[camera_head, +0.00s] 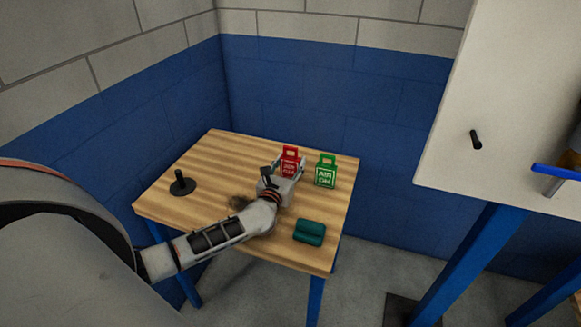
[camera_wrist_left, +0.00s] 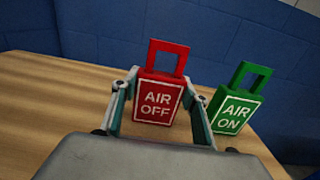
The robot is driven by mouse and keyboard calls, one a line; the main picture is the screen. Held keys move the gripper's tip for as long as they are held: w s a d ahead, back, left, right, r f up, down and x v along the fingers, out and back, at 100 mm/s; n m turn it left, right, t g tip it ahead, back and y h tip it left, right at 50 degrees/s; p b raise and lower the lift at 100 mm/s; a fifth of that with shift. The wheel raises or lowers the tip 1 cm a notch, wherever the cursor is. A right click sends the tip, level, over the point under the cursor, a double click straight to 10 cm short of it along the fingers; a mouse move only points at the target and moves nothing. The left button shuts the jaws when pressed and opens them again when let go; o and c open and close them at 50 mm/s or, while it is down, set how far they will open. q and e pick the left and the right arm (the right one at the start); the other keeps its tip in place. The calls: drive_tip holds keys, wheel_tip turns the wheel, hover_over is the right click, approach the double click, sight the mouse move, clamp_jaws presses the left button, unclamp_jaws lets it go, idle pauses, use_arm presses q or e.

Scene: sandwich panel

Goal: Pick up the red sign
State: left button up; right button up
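The red sign (camera_head: 289,162) reads "AIR OFF" and has a handle loop on top. It stands upright on the wooden table (camera_head: 222,150), and it also shows in the left wrist view (camera_wrist_left: 160,98). My left gripper (camera_head: 287,170) is at the sign, with its two fingers (camera_wrist_left: 162,105) apart, one on each side of it. A small gap seems to show on the right side, and I cannot tell whether either finger touches the sign. My right gripper is not in view.
A green "AIR ON" sign (camera_head: 326,171) stands close to the right of the red sign, near my right finger. A teal object (camera_head: 309,232) lies at the front right of the table. A black peg on a round base (camera_head: 181,183) stands at the left. A white panel (camera_head: 500,110) is at the right.

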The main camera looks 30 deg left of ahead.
use_arm(q)
drive_tip(key=shift+r, duration=0.1)
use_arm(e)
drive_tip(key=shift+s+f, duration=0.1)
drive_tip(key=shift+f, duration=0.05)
use_arm(q)
drive_tip(key=shift+r+p, duration=3)
drive_tip(key=shift+r, duration=6.95)
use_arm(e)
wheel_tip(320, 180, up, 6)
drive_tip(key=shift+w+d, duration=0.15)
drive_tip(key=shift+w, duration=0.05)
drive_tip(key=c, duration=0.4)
use_arm(q)
drive_tip(key=s+d+f+m+h, duration=0.1)
drive_tip(key=s+d+h, duration=0.1)
drive_tip(key=s+d, duration=0.7)
drive_tip(key=s+d+f+m+h, duration=0.1)
drive_tip(key=s+d+f+h, duration=0.1)
drive_tip(key=s+d, duration=0.7)
drive_tip(key=s, duration=0.5)
drive_tip(key=shift+d+m+t, duration=0.3)
drive_tip(key=shift+m, duration=0.1)
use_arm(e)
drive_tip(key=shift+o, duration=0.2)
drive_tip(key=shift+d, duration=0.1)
